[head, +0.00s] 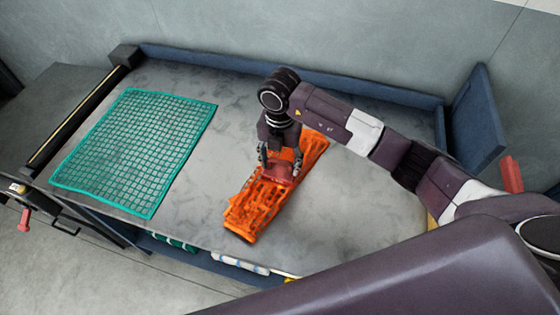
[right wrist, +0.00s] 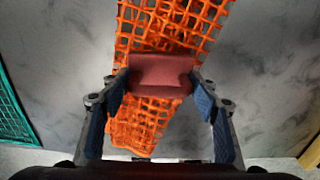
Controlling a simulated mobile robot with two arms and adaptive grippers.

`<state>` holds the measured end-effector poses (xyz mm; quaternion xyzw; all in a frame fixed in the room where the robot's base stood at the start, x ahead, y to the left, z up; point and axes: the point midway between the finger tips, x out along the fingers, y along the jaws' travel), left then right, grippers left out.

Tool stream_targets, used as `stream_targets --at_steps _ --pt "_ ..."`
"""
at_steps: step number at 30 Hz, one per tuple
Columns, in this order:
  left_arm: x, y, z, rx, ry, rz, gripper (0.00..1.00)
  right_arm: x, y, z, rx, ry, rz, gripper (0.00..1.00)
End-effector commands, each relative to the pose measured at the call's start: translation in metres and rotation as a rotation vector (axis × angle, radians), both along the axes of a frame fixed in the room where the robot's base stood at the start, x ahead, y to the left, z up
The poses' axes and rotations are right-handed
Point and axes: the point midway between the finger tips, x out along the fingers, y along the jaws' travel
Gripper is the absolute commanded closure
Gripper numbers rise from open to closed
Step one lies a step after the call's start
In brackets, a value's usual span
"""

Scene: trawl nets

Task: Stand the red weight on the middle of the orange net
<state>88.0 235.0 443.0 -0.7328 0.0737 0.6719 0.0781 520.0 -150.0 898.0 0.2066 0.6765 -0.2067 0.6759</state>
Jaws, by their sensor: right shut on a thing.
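The orange net (head: 258,202) lies as a long bunched strip, slanting across the grey table. It also shows in the right wrist view (right wrist: 175,28), running under the weight. The red weight (head: 277,172) is over the middle stretch of the net. In the right wrist view the weight (right wrist: 160,72) sits between the two blue-padded fingers. My right gripper (head: 280,165) points down and is shut on the weight. I cannot tell whether the weight touches the net or hangs just above it. My left gripper is not in view.
A green net (head: 135,150) lies flat on the left of the grey table (head: 200,210). A blue raised edge (head: 350,88) runs along the back, with a blue upright panel (head: 475,118) at the right. Rolled items lie below the front edge. The table right of the orange net is clear.

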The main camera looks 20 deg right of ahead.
Motion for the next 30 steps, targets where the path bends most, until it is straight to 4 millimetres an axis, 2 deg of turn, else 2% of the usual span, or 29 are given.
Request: stream_targets --at_steps 21,22,26,30 --pt "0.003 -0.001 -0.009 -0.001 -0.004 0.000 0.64 0.001 0.001 -0.010 0.001 -0.003 0.000 1.00" --pt "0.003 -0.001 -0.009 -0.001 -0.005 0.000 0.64 0.000 0.000 -0.012 0.000 0.001 -0.001 0.42" --pt "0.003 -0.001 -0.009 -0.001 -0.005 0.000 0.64 0.000 0.000 -0.012 0.000 0.001 -0.001 0.28" --pt "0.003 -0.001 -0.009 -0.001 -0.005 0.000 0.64 0.000 0.000 -0.012 0.000 0.001 0.000 0.27"
